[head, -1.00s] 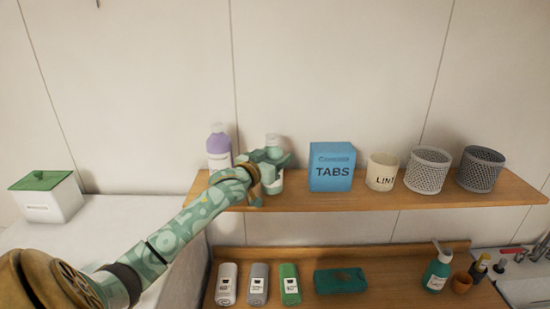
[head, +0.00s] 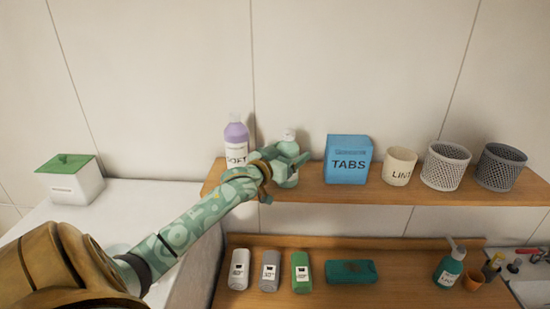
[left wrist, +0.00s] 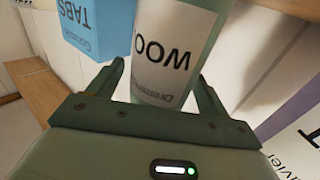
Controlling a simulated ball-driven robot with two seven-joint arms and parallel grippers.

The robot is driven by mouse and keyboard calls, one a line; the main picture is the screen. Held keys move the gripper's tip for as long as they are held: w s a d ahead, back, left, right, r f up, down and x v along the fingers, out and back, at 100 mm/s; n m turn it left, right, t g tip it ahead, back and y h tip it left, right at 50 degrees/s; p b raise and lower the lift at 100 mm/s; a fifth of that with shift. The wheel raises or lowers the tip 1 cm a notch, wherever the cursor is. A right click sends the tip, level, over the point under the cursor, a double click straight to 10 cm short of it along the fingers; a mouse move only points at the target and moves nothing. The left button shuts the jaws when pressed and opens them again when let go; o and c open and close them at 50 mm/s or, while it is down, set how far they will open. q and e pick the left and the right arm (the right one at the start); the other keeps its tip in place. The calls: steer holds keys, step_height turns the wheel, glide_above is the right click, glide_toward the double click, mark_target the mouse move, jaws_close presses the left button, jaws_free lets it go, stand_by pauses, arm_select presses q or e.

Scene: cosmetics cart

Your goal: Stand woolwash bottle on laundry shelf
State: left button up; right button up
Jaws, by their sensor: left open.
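The woolwash bottle (head: 288,138) is pale green with a light cap and stands upright on the wooden laundry shelf (head: 325,194), between the purple bottle and the blue box. My left gripper (head: 287,162) is at the bottle's body and covers part of it in the head view. In the left wrist view, the bottle's white label, reading "WOO" upside down (left wrist: 172,50), lies between the two fingers of my left gripper (left wrist: 160,90). The jaws are open around it, and I cannot tell whether either finger touches it. My right gripper is not in view.
A purple bottle (head: 236,140) stands close left of my gripper. To the right on the shelf are the blue TABS box (head: 348,160), a cream pot (head: 399,166) and two mesh baskets (head: 446,166). Several bottles lie on the lower wooden surface (head: 408,250).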

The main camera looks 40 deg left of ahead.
arm_select(q)
steer(key=s+p, duration=0.2)
steer(key=s, duration=0.8)
steer(key=shift+s+d, duration=0.15)
steer(key=shift+d, duration=0.3)
